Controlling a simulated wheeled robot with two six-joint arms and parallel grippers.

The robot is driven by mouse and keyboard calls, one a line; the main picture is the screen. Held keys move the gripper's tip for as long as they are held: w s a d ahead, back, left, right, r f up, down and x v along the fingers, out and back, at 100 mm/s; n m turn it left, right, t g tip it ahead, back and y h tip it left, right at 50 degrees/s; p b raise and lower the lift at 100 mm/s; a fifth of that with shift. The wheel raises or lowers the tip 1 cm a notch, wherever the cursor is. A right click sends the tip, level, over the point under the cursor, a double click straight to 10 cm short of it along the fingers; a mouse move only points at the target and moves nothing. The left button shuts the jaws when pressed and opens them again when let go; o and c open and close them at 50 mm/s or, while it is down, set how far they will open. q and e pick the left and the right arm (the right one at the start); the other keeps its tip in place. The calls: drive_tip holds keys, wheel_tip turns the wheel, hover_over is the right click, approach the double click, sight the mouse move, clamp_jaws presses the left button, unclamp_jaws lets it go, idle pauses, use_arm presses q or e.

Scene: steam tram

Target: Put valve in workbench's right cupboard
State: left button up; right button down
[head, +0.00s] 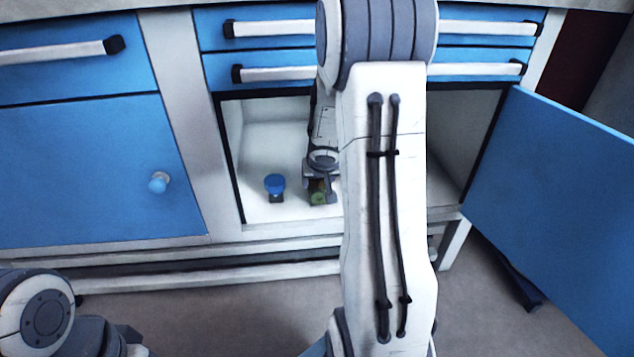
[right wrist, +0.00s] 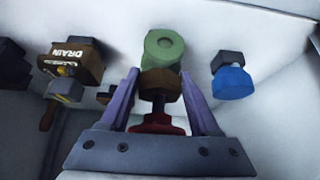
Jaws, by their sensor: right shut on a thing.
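My right gripper (head: 320,196) is inside the open right cupboard (head: 284,148) of the workbench, low near its floor. In the right wrist view, my right gripper (right wrist: 160,78) is shut on what looks like the valve (right wrist: 160,84), which has a green round end, a brown middle and a red part. In the head view only a bit of green of the valve (head: 318,197) shows by the fingers. Whether it touches the floor is unclear. My right arm hides part of the cupboard. My left gripper is out of view.
A blue-topped piece (head: 275,184) stands beside the gripper, left of it. A box marked DRAIN (right wrist: 72,60) and other dark items show in the right wrist view. The blue cupboard door (head: 560,190) stands open at right. Drawers (head: 290,55) are above.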

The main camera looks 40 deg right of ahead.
drive_tip(key=shift+c, duration=0.6)
unclamp_jaws()
drive_tip(key=shift+f, duration=0.1)
drive_tip(key=shift+s+a+r+p, duration=0.1)
drive_tip(key=shift+r+p, duration=0.2)
drive_tip(key=shift+r, duration=0.2)
drive_tip(key=p+v, duration=0.7)
drive_tip(key=v, duration=0.4)
drive_tip(key=shift+s, duration=0.15)
